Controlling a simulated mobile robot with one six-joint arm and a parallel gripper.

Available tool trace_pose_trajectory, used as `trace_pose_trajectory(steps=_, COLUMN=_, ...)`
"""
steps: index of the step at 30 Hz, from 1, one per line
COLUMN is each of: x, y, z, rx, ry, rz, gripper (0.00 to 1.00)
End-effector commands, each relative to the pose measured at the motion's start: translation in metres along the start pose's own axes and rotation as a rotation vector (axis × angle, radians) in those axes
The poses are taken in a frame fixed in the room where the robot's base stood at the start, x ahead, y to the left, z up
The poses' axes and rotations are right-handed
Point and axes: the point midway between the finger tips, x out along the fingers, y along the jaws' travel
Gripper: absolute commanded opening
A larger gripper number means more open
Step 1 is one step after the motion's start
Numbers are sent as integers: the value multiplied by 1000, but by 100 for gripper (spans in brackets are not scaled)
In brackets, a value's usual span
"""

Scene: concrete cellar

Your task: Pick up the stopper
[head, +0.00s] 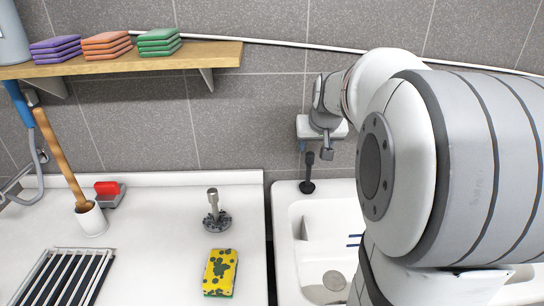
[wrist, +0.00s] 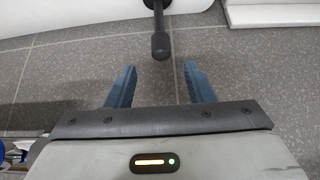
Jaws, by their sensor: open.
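A metal piece with an upright post and a lobed round base (head: 216,213) stands on the white counter in the head view; it looks most like the stopper, though I cannot be sure. My gripper (wrist: 158,70) is open and empty, with its two blue fingers apart in the wrist view. In the head view it is up by the tiled wall above the sink's back edge, to the right of the metal piece and well apart from it. A black knobbed rod (wrist: 160,44) shows just beyond the fingertips, and it stands at the sink's back edge in the head view (head: 308,172).
A yellow sponge (head: 220,272) lies in front of the metal piece. A white cup (head: 92,219) with a wooden handle, a red-topped item (head: 107,190) and a dark rack (head: 62,278) are left. A shelf (head: 130,62) with folded cloths hangs above. The sink (head: 291,250) is right.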

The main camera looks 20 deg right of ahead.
Motion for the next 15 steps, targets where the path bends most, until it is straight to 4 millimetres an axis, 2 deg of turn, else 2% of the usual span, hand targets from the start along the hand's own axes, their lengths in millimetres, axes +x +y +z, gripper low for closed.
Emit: trace_pose_trajectory(steps=15, x=65, y=-2, z=-2, rx=0, ry=-3, rz=1, gripper=48)
